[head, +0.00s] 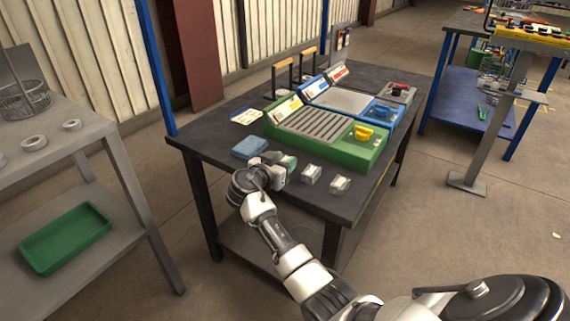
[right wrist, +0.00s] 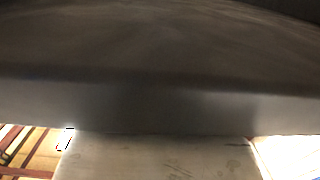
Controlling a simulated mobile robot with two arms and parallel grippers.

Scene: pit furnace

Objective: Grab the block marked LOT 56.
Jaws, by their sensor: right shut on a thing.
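My right gripper (head: 284,166) is at the front edge of the dark table (head: 230,137), shut on a pale block. The block's pale face (right wrist: 158,158) fills the lower middle of the right wrist view; faint dark marks show on it, but no lot number is readable. In the head view the gripper mostly hides it. Two small whitish blocks, one nearer (head: 311,174) and one farther right (head: 340,184), sit on the table right of the gripper; their labels are too small to read. My left gripper is not in view.
A blue cloth-like stack (head: 249,147) lies just left of the gripper. A green tray unit (head: 370,156) with a slotted top and a blue unit (head: 381,114) stand behind. A grey bench (head: 50,145) is at left. Floor is free between the tables.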

